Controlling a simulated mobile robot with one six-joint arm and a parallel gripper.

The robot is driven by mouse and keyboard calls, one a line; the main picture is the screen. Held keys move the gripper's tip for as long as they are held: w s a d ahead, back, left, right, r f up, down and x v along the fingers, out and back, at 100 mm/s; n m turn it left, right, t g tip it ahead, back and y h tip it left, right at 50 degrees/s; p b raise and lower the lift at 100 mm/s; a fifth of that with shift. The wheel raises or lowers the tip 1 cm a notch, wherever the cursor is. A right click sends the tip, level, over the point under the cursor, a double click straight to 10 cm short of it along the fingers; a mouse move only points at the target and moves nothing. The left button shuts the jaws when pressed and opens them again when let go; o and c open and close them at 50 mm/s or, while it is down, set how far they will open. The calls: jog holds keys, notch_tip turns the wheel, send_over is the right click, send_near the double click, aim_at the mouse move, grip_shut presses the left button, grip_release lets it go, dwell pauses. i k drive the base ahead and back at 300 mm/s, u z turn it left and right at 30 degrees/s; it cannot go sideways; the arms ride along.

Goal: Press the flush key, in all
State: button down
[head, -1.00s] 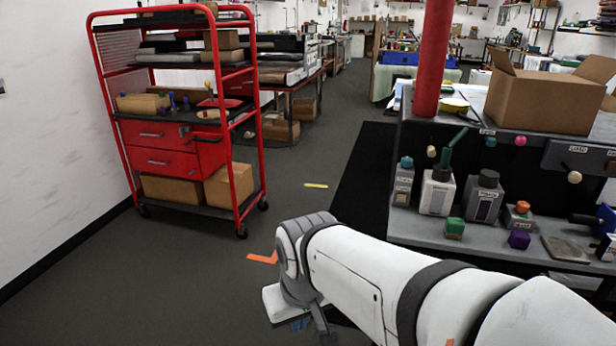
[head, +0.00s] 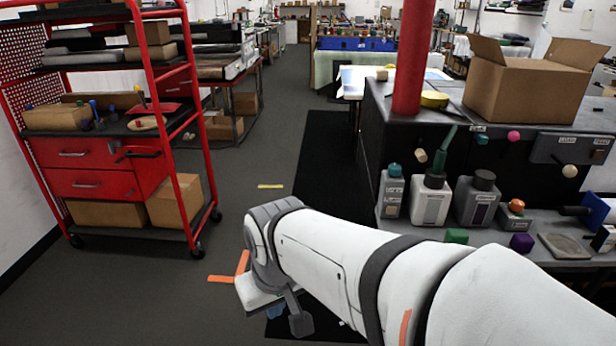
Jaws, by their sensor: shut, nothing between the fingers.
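I cannot pick out the flush key for certain, as the small labels are too blurred to read. Candidates sit on the dark front panel (head: 382,130) of the bench at right: a cream knob (head: 421,155), a teal knob (head: 482,138), a pink knob (head: 513,136) and another cream knob (head: 569,171). My white arm crosses the lower right. My gripper (head: 300,322) hangs at its far end, low over the floor, left of the bench and well apart from the panel. It is shut and empty. Its fingers are small and partly hidden.
Bottles (head: 432,200), a green block (head: 456,236) and a purple block (head: 522,242) stand on the bench's lower shelf. A cardboard box (head: 520,95) and a red post (head: 411,60) are on top. A red cart (head: 115,160) stands left. The grey aisle floor (head: 250,165) is clear.

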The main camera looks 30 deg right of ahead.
aim_at(391, 210)
jog(key=z, duration=0.25)
jog(key=i, duration=0.5)
jog(key=z, duration=0.3)
jog(key=k, duration=0.95)
jog(key=z, duration=0.15)
jog(key=i, duration=0.9)
jog(key=u, duration=0.05)
